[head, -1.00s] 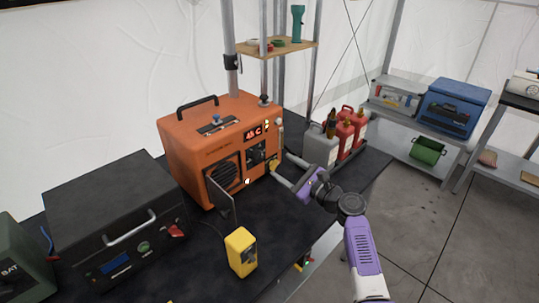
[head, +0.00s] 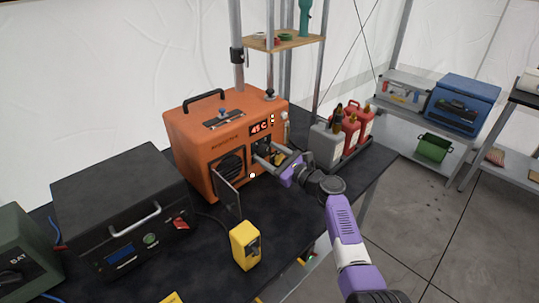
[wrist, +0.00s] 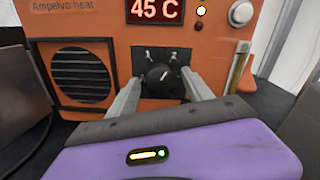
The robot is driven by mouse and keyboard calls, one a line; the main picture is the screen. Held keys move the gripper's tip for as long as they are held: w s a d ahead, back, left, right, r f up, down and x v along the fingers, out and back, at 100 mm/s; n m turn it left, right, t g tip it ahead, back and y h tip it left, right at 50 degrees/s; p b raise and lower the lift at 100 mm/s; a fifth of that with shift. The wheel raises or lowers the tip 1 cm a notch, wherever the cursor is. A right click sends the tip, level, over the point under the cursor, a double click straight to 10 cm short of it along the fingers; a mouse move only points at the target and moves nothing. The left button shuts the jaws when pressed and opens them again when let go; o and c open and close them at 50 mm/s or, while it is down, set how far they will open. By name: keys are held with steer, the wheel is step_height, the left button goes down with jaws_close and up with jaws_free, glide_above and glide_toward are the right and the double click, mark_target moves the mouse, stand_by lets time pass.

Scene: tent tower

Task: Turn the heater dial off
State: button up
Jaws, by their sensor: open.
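The orange heater (head: 205,130) stands on the black table, with a red display reading 45 C in the wrist view. Its black dial (wrist: 162,78) is on a dark panel under the display, with a white pointer mark tilted up and to the right. My gripper (wrist: 160,85) is open, with one finger on each side of the dial; I cannot tell whether either touches it. In the head view my gripper (head: 267,155) reaches the heater front from the right and partly hides the dial.
An open flap (head: 227,198) sticks out from the heater front. A yellow device (head: 245,245) stands before it, and a black box (head: 120,210) is at left. Grey and red canisters (head: 345,135) stand right of the heater, close to my arm.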

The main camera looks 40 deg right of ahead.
jaws_close()
